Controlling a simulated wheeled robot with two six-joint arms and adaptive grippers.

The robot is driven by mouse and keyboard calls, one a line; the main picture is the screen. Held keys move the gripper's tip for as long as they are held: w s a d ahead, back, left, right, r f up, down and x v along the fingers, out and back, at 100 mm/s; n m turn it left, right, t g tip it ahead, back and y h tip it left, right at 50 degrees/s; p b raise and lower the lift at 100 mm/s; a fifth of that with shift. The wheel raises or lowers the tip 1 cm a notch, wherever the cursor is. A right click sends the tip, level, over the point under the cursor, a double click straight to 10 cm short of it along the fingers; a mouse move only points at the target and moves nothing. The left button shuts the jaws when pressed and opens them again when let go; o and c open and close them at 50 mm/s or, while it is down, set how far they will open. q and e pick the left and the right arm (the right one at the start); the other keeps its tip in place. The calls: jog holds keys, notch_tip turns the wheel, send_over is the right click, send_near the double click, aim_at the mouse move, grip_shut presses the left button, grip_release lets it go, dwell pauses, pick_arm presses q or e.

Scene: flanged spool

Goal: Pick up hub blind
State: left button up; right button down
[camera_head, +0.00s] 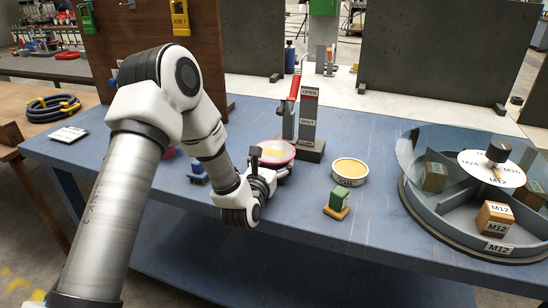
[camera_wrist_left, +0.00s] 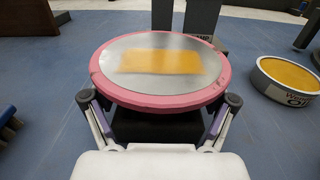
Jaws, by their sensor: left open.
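A round disc with a pink rim, a grey face and an orange rectangle, which looks like the hub blind (camera_head: 275,151), is at the middle of the blue table. It fills the centre of the left wrist view (camera_wrist_left: 160,95), with a dark block under it. My left gripper (camera_head: 266,178) is at the near side of the disc. In the left wrist view the open fingers (camera_wrist_left: 158,120) stand apart at its left and right near edges, with nothing clearly held. Whether they touch the rim cannot be told. My right gripper is not in view.
A grey stand with a red handle and OPEN and SHUT labels (camera_head: 308,115) rises just behind the disc. A large round sorting tray (camera_head: 440,225) occupies the right end.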

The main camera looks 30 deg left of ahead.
pick_arm(q)
jog(key=shift+w+a+f, duration=0.1)
jog(key=shift+w, duration=0.3)
jog(key=shift+s, duration=0.1)
grip_shut()
jog(key=shift+r, duration=0.2)
